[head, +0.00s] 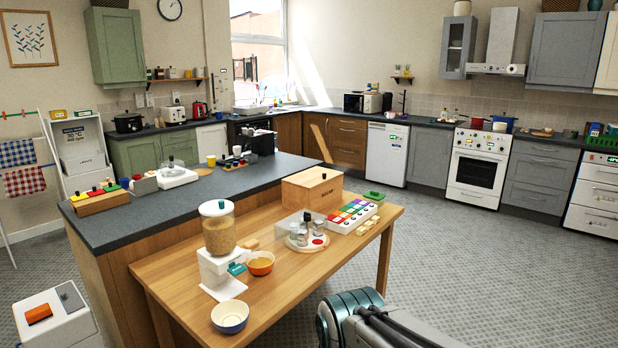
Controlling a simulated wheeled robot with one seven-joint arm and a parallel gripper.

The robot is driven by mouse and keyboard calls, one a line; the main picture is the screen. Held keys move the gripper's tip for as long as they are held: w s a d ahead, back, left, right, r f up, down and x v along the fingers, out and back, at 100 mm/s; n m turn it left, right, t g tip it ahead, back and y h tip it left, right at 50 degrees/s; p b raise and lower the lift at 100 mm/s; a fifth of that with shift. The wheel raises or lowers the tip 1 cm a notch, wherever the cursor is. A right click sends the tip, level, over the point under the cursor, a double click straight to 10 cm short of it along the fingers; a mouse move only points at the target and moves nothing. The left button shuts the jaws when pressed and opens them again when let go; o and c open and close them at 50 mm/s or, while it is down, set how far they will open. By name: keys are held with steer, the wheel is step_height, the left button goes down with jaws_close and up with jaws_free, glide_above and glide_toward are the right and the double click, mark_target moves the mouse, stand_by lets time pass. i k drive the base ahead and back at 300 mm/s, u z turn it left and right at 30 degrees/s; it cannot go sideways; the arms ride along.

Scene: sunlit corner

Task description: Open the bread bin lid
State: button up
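A light wooden box (312,192), which looks like the bread bin, stands at the back of the wooden table, beside the dark-topped island. It has small dark markings on its right-hand face, too small to read. Its lid looks shut, with the top lying flat. My arm shows at the bottom right of centre, on the near side of the table and well apart from the box. My gripper is not in view, so its state and anything in it are hidden.
The wooden table (190,291) also holds a grain dispenser (219,232), an orange bowl (260,263), a blue bowl (230,316), a clear case (295,228) and a tray of coloured blocks (352,216) close before the box. The floor (455,262) right of the table is clear.

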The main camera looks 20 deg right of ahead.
mark_target(310, 179)
steer(key=z, duration=0.65)
steer(key=i, duration=0.65)
steer(key=z, duration=1.1)
steer(key=i, duration=1.5)
steer(key=u, duration=0.55)
steer(key=i, duration=0.9)
steer(key=u, duration=1.3)
steer(key=i, duration=0.4)
steer(key=u, duration=0.4)
